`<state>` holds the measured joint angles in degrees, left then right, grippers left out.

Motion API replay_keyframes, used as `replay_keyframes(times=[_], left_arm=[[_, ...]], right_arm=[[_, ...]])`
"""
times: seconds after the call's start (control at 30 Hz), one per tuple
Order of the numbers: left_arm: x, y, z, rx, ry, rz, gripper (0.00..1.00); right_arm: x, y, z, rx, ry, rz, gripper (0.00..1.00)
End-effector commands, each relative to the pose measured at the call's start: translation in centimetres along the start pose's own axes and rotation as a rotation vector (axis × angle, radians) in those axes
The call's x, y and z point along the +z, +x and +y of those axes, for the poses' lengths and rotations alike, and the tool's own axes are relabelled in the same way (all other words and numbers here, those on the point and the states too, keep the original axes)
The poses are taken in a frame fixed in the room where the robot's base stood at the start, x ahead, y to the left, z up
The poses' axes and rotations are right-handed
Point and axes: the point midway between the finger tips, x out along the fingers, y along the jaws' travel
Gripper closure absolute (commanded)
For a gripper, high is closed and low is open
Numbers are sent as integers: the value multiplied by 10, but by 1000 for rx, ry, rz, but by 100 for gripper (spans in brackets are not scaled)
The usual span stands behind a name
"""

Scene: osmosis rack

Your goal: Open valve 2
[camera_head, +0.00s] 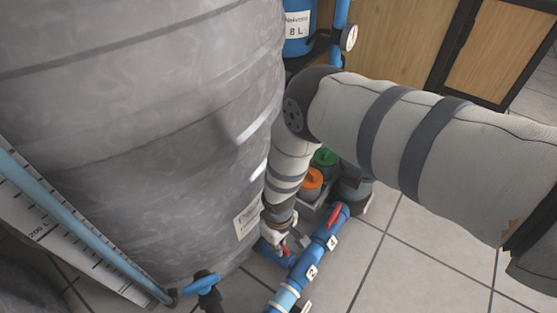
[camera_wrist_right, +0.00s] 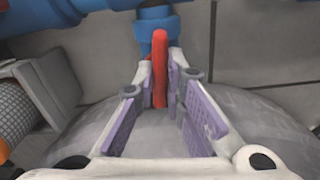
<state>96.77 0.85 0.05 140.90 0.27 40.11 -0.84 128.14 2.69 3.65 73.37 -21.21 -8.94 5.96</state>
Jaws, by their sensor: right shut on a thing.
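My right gripper (camera_wrist_right: 162,88) is shut on a red valve handle (camera_wrist_right: 160,62). The handle stands between the purple finger pads, and its upper end shows in front of a blue pipe fitting (camera_wrist_right: 157,22). In the head view my right gripper (camera_head: 278,240) is low beside the grey tank, at a blue pipe (camera_head: 318,250). The handle it holds is mostly hidden there. The pipe carries a label that looks like 2 (camera_head: 311,271) close to the gripper, and another label (camera_head: 331,242) further up, near a second red handle (camera_head: 333,215). My left gripper is not in view.
The big grey tank (camera_head: 140,130) fills the left, close beside my right forearm. Containers with an orange lid (camera_head: 312,178) and a green lid (camera_head: 325,157) stand behind the arm. A blue-handled valve (camera_head: 203,282) is at the bottom. Tiled floor (camera_head: 420,270) at the right is clear.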

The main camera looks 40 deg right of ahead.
Motion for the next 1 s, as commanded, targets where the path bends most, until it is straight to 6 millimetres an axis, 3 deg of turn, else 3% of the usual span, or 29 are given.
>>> replay_keyframes(times=[0.4,0.9,0.93,1.0], left_arm=[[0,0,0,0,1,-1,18],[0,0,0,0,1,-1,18],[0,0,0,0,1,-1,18],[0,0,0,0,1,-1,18]], right_arm=[[1,0,0,-1,-140,-1,100],[1,0,0,0,-155,-2,100],[1,0,0,0,-155,-2,82],[1,0,0,0,-154,-2,69]])
